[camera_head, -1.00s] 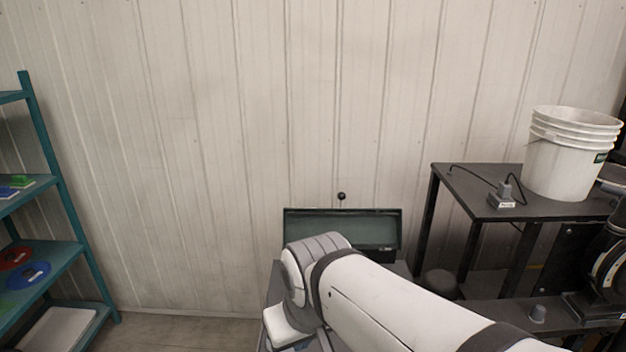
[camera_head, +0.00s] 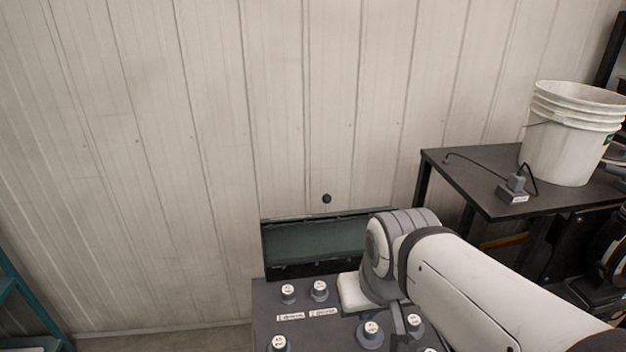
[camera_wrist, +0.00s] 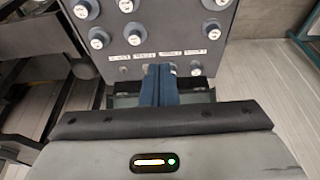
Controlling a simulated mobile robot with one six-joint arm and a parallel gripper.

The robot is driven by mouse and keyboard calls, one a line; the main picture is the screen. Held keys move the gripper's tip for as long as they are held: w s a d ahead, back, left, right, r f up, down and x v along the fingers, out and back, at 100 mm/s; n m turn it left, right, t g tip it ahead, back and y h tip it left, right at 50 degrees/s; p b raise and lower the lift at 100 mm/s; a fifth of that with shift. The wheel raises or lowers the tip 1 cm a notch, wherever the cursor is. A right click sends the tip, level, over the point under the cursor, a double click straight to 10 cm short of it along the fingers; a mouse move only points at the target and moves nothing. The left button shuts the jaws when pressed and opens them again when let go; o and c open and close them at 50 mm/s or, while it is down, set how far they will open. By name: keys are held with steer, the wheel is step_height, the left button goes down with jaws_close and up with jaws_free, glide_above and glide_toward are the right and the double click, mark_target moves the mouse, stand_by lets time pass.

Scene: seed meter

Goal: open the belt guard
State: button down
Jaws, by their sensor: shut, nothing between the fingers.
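A dark green panel (camera_head: 315,240), which looks like the belt guard, stands at the back of a grey machine (camera_head: 268,312) in the head view. A black ball knob (camera_head: 326,198) shows just above its top edge. The panel looks tilted up, but its exact angle is hard to tell. My arm covers its right end. In the wrist view, the blue fingers of my gripper (camera_wrist: 160,72) are together and empty, over the edge of the machine top near the row of labels. A green strip shows beside them. In the head view my fingertips are hidden behind my arm.
Several grey knobs with white caps (camera_head: 371,334) stand up from the machine top. A black table (camera_head: 465,165) with a white bucket (camera_head: 570,135) and a small plugged device (camera_head: 513,190) is at right. A teal shelf (camera_head: 15,290) is at far left. A panelled wall is close behind.

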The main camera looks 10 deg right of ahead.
steer(key=w+r+g+p, duration=0.1)
steer(key=w+r, duration=0.3)
steer(key=w, duration=0.6)
steer(key=w+d+r+p, duration=0.1)
steer(key=w+r, duration=0.3)
steer(key=w, duration=0.5)
steer(key=w+r+g, duration=0.1)
steer(key=w+r, duration=0.3)
steer(key=w, duration=0.6)
steer(key=w+f+g+p, duration=0.1)
steer(key=w+f, duration=0.3)
steer(key=w, duration=0.6)
steer(key=w+f+p, duration=0.1)
steer(key=w+f, duration=0.4)
steer(key=w, duration=0.4)
steer(key=s+f+p, duration=0.1)
steer(key=s+f, duration=0.2)
steer(key=f, duration=0.5)
steer(key=shift+d+f, duration=0.4)
steer(key=shift+d, duration=0.05)
steer(key=shift+f, duration=0.1)
